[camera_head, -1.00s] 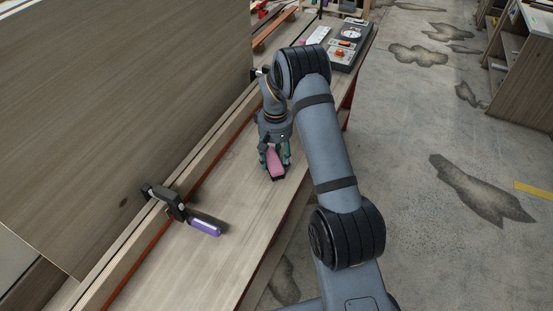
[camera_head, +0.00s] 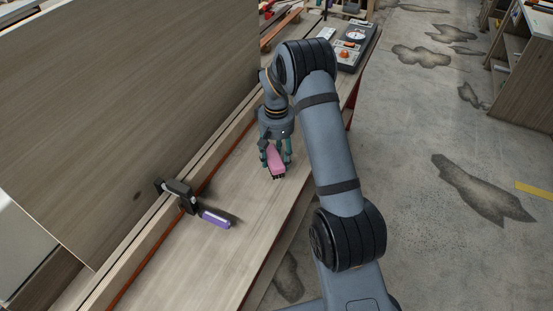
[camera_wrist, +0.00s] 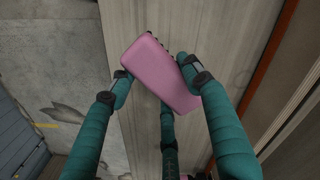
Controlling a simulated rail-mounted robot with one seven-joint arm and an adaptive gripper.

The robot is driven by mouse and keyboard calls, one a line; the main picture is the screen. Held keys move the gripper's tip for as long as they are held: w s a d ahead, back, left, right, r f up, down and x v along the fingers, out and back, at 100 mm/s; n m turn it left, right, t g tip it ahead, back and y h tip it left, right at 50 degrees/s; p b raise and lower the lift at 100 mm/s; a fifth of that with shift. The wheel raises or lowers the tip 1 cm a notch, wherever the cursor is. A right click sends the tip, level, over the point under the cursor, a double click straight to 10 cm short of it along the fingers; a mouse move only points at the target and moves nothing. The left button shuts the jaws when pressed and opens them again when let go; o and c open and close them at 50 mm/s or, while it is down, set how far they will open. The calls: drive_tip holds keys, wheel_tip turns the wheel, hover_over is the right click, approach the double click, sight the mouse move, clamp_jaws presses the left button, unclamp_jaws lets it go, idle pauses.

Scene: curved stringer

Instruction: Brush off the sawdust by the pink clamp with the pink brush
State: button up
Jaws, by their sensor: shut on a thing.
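My gripper (camera_head: 275,158) is shut on the pink brush (camera_head: 275,159), holding it over the workbench (camera_head: 240,205). In the wrist view the brush (camera_wrist: 160,70) sits between the teal fingers (camera_wrist: 152,78), with dark bristles just showing along its upper edge. I cannot tell whether the bristles touch the bench. A dark clamp with a purple handle (camera_head: 215,219) is fixed on the stringer edge, nearer to the camera than my gripper. I cannot make out a pink clamp or sawdust; my arm hides part of the bench behind it.
A tall wooden panel (camera_head: 130,95) stands along the left side of the bench. Tools and a device with a dial (camera_head: 353,36) lie at the far end. Stained concrete floor (camera_head: 430,120) lies to the right.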

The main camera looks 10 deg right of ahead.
drive_tip(key=shift+r+p, duration=1)
drive_tip(key=shift+r, duration=0.8)
